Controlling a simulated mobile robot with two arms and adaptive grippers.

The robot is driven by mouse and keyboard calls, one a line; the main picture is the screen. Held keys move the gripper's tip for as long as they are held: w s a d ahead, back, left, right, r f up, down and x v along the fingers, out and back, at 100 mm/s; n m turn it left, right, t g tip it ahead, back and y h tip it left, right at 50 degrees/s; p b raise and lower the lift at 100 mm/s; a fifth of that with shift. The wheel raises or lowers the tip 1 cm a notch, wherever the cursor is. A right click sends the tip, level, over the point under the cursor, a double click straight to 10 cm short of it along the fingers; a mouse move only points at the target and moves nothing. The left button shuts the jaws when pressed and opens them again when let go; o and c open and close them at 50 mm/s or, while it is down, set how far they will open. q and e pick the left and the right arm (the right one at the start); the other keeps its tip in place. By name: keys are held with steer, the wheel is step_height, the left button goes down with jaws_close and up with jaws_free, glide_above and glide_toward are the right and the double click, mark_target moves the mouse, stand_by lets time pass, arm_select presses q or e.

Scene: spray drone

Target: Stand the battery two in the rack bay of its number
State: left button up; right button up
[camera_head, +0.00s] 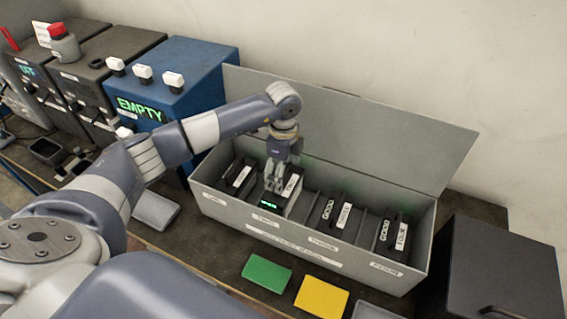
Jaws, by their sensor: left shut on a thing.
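The battery rack (232,214) is a long grey box with its lid standing open behind it. Its front carries bay labels that read from ONE at the left to FOUR at the right. My left gripper (273,186) reaches down into the second bay from the left and is shut on a dark battery (291,187). This battery has a white label and a small lit green display. It appears upright in the bay marked TWO; its lower part is hidden by the rack wall. My right gripper is not in view.
Other dark batteries stand in the first (240,174), third (332,213) and fourth (392,236) bays. A blue box (190,75) reading EMPTY stands back left. Green (266,272) and yellow (321,296) pads lie in front. A dark box (500,265) stands right.

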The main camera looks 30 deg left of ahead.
mark_target(284, 182)
arm_select(q)
steer(key=shift+w+f+p, duration=0.2)
steer(key=shift+f+p, duration=0.5)
steer(key=shift+f, duration=1.4)
steer(key=o, duration=1.9)
steer(key=shift+s+f, duration=0.2)
steer(key=shift+o, duration=0.2)
step_height(284, 182, up, 11)
steer(key=b, duration=0.3)
steer(key=shift+f+b, duration=0.1)
steer(key=shift+b, duration=0.2)
steer(key=shift+r, duration=0.75)
steer(key=shift+f, duration=0.1)
